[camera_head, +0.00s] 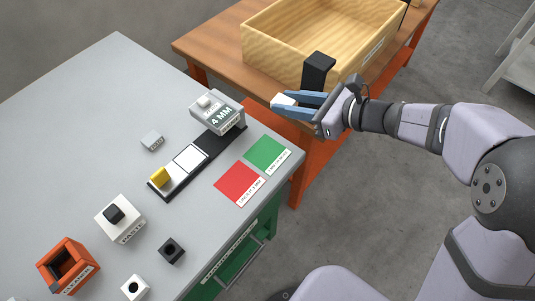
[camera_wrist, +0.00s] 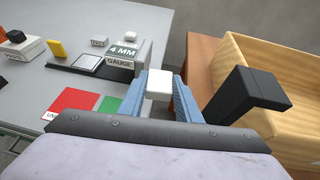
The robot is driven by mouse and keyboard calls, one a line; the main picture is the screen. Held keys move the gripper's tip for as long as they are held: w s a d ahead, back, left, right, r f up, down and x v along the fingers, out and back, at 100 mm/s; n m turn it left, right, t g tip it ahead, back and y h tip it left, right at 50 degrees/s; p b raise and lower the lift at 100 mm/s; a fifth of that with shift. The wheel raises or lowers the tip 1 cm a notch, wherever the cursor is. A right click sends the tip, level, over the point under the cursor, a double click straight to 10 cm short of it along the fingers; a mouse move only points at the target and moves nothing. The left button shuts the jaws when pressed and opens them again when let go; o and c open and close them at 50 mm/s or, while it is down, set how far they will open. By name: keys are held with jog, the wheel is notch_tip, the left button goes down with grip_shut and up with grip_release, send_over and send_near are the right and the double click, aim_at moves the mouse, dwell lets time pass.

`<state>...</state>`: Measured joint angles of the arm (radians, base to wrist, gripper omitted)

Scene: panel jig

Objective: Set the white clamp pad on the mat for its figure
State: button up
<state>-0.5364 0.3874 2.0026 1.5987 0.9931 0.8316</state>
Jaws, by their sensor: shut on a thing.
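My gripper (camera_head: 282,101) is shut on the white clamp pad (camera_wrist: 159,84), a small white block between the blue fingertips. It holds the pad up beyond the right corner of the grey table. The red mat (camera_head: 240,184) and the green mat (camera_head: 267,155) lie side by side near the table's front edge, both bare, with small labels too blurred to read fully. The gauge (camera_head: 218,112) stands behind them and reads 4 MM. It also shows in the wrist view (camera_wrist: 122,54).
A black track with a pale plate (camera_head: 190,158) and yellow block (camera_head: 159,177) runs from the gauge. A small grey block (camera_head: 152,141), white block, black block and orange bin (camera_head: 84,257) stand leftward. A bent black post (camera_head: 318,68) stands by the wooden crate (camera_head: 270,60), close to my gripper.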

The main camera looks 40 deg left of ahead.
aim_at(274, 156)
jog(key=s+d+n+g+h, duration=0.1)
jog(key=s+d+n+g, duration=0.2)
jog(key=s, duration=0.5)
jog(key=shift+g, duration=0.3)
jog(key=shift+w+a+f+b, duration=0.1)
jog(key=shift+a+f, duration=0.15)
jog(key=shift+f, duration=1.35)
jog(key=shift+w+a+f+b, duration=0.1)
jog(key=shift+a+f, duration=0.15)
jog(key=shift+f, duration=1.3)
jog(key=shift+w+a+f+b, duration=0.1)
jog(key=shift+a+f, duration=0.15)
jog(key=shift+f, duration=1.35)
jog(key=shift+f, duration=0.15)
jog(key=o, duration=1.1)
jog(key=shift+o, duration=0.2)
